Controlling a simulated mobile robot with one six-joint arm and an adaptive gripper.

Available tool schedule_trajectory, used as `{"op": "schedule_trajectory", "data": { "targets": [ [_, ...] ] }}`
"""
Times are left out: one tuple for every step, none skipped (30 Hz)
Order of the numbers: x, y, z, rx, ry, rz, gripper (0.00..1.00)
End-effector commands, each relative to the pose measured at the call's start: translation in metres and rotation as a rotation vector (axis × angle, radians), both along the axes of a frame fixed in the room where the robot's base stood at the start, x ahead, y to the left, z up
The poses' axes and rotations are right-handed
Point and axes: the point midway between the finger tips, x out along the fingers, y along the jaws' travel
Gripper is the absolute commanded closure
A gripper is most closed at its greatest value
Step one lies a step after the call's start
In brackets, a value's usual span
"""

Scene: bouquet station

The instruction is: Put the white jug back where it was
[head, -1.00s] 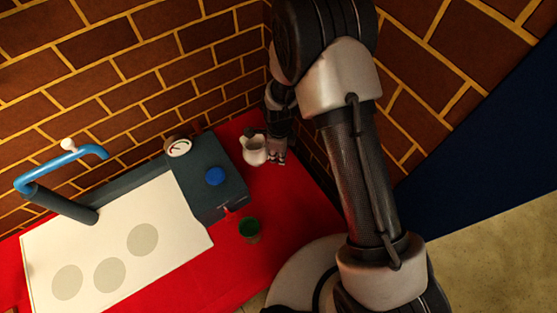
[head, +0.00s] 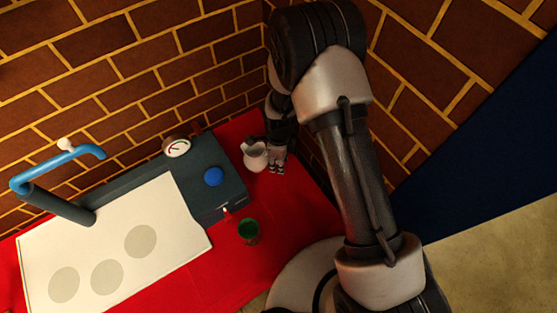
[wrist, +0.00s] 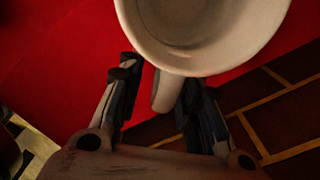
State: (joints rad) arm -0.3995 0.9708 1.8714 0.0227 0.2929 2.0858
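The white jug (head: 255,156) looks upright on the red tabletop (head: 300,200), near the back right corner by the brick walls. In the wrist view, the jug's rim and body (wrist: 210,55) fill the upper middle, and its handle (wrist: 166,92) points down between my fingers. My gripper (head: 278,168) is just right of the jug in the head view. The wrist view shows my gripper (wrist: 160,100) open, with its fingers apart on either side of the handle and a clear gap on the left. The jug's base is hidden in the wrist view.
A dark console with a blue button (head: 213,177) and a gauge (head: 177,147) stands left of the jug. A green cup (head: 248,231) stands in front. A white board (head: 190,215) with grey circles and a blue tap (head: 55,168) lie further left. Brick walls are close behind.

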Motion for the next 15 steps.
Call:
{"op": "schedule_trajectory", "data": {
  "targets": [
    [0.0,0.0,0.0,0.0,0.0,0.0,0.67],
    [0.0,0.0,0.0,0.0,0.0,0.0,0.67],
    [0.0,0.0,0.0,0.0,0.0,0.0,0.67],
    [0.0,0.0,0.0,0.0,0.0,0.0,0.67],
    [0.0,0.0,0.0,0.0,0.0,0.0,0.67],
    [0.0,0.0,0.0,0.0,0.0,0.0,0.67],
    [0.0,0.0,0.001,0.0,0.0,0.0,0.67],
    [0.0,0.0,0.002,0.0,0.0,0.0,0.67],
    [0.0,0.0,0.004,0.0,0.0,0.0,0.67],
    [0.0,0.0,0.006,0.0,-0.001,0.0,0.67],
    [0.001,0.0,0.01,0.001,-0.002,0.0,0.67],
    [0.001,0.0,0.016,0.002,-0.003,0.0,0.67],
    [0.001,0.0,0.021,0.001,-0.004,0.0,0.67],
    [0.001,0.0,0.027,0.001,-0.004,0.0,0.67],
    [0.001,0.0,0.036,0.002,-0.004,0.0,0.67]
  ]
}}
